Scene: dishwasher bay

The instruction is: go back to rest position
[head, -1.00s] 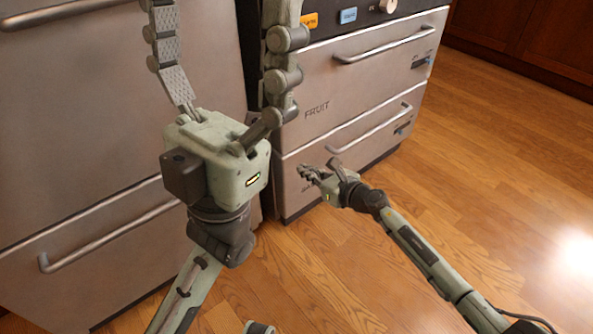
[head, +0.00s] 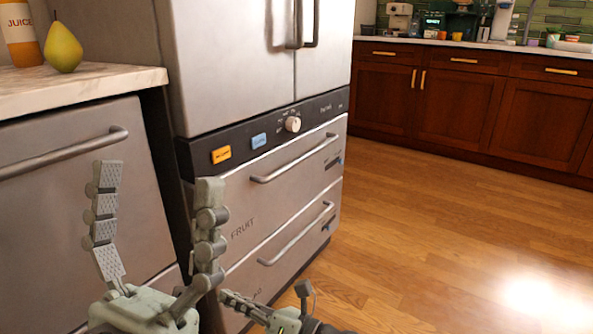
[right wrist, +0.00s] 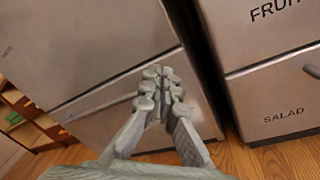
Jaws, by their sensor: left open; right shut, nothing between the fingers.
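My left gripper (head: 150,225) is at the lower left of the head view, its two fingers pointing up and spread wide apart with nothing between them. It stands in front of the dishwasher-like steel front and the fridge drawers. My right gripper (head: 262,305) shows small at the bottom of the head view, pointing left, low before the drawers. In the right wrist view its fingers (right wrist: 158,80) meet at the tips and hold nothing.
A steel fridge (head: 235,60) with FRUIT and lower drawers stands ahead. A pear (head: 63,48) and a juice bottle (head: 20,35) stand on the marble counter (head: 95,82) at left. Wooden cabinets (head: 455,100) are at the back. The wooden floor (head: 430,240) at right is clear.

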